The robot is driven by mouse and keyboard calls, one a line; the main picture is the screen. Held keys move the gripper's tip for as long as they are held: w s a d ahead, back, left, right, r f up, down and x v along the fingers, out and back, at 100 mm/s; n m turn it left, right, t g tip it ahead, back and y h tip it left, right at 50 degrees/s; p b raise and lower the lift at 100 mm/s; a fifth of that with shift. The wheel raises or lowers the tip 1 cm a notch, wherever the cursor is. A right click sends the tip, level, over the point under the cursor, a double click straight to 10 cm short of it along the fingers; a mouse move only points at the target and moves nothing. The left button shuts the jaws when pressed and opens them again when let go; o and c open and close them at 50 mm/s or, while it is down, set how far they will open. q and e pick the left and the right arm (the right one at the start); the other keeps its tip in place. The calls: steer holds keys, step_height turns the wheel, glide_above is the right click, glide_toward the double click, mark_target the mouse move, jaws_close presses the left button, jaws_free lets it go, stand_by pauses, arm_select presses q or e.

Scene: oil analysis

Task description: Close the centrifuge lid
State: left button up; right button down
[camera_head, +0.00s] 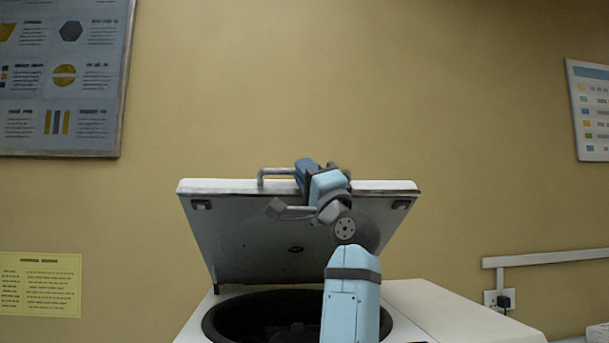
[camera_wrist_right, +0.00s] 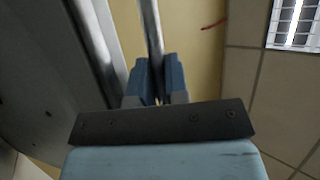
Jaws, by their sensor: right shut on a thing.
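The centrifuge (camera_head: 440,308) is a white machine with a dark round bowl (camera_head: 232,318) at the bottom of the head view. Its lid (camera_head: 265,235) stands raised and tilted back, with its grey underside facing me. A metal bar handle (camera_head: 272,171) sits at the lid's upper edge. My right gripper (camera_head: 306,172) is at that edge, shut on the handle. In the right wrist view, the blue fingers of the gripper (camera_wrist_right: 154,85) close around the handle bar (camera_wrist_right: 150,30), beside the lid (camera_wrist_right: 40,70). My right arm hides part of the lid and bowl. My left gripper is not in view.
A yellow wall stands behind, with a large poster (camera_head: 62,75) at left, a chart (camera_head: 590,110) at right and a yellow notice (camera_head: 40,285) at lower left. Space above the lid is clear.

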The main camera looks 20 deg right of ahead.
steer(key=shift+s+a+f, duration=0.1)
steer(key=shift+s+f, duration=0.05)
steer(key=shift+f, duration=0.1)
steer(key=c, duration=1.4)
jaws_free()
steer(key=b+v, duration=0.1)
steer(key=v, duration=1.2)
steer(key=shift+s+f, duration=0.3)
